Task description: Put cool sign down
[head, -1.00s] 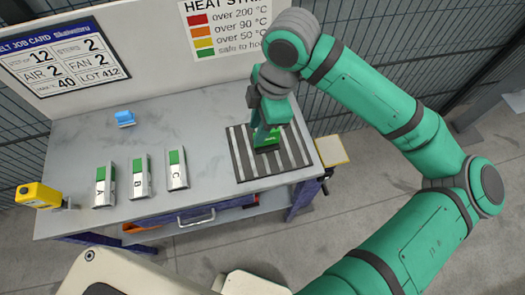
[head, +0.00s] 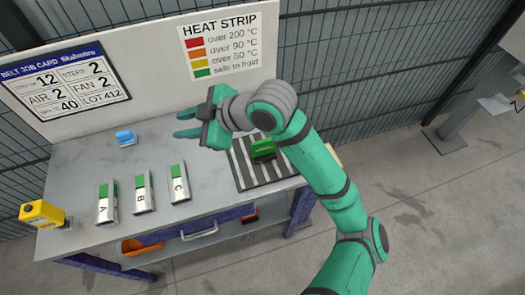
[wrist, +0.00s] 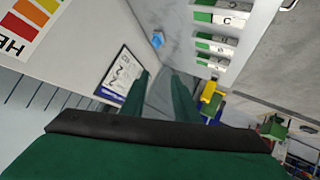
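The green sign (head: 263,149), a small green block-like piece with dark marks too small to read, stands on the black-and-white striped mat (head: 247,181) at the table's right end. My gripper (head: 182,125) is open and empty, above the back of the table, left of the sign and apart from it. Its two green fingers point left in the head view. In the wrist view my gripper (wrist: 161,88) shows its fingers spread with nothing between them. The sign is not visible in the wrist view.
Silver blocks A (head: 107,205), B (head: 144,195) and C (head: 180,184) with green strips stand at the table's front. A blue object (head: 125,137) lies at the back, a yellow device (head: 42,214) at the left. The back panel (head: 155,60) rises behind.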

